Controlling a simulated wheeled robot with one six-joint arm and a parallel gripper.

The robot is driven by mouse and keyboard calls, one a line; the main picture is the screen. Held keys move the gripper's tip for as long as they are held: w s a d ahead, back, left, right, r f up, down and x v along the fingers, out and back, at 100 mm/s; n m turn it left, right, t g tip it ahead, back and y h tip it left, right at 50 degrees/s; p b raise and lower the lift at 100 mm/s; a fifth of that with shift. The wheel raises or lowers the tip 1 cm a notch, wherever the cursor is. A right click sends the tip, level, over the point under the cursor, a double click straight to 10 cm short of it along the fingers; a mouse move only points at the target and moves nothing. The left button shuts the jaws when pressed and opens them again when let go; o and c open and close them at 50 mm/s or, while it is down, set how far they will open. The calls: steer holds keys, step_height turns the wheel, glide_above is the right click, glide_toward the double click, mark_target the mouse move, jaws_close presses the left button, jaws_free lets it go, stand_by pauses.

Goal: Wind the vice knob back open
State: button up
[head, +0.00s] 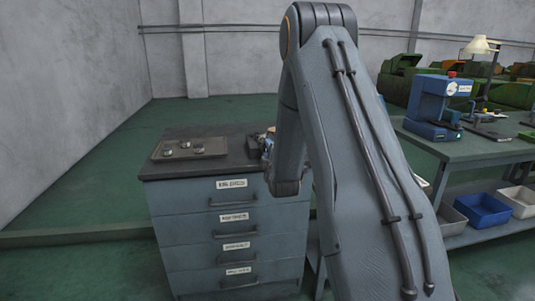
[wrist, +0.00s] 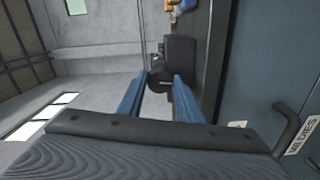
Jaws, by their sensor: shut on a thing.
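The black vice knob (wrist: 160,84) shows in the wrist view, in front of the dark vice body (wrist: 181,58). My gripper (wrist: 161,77) has its two blue fingers on either side of the knob and is shut on it. In the head view the vice (head: 260,138) sits at the right side of the drawer cabinet's top, mostly hidden behind my arm. The knob cannot be made out there. How far the vice jaws are apart cannot be told.
A shallow tray (head: 213,150) with a few small round pieces lies on the left of the cabinet (head: 232,226). On the right, a workbench (head: 470,148) carries a blue machine (head: 428,108) and a lamp (head: 480,46). Open green floor lies left of the cabinet.

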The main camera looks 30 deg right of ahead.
steer(key=shift+f+n, duration=0.1)
steer(key=shift+n, duration=0.2)
stand_by(0.4)
steer(key=o, duration=1)
steer(key=shift+o, duration=0.2)
steer(key=b+v, duration=0.1)
steer(key=v, duration=0.7)
steer(key=shift+b, duration=0.3)
steer(key=shift+w, duration=0.1)
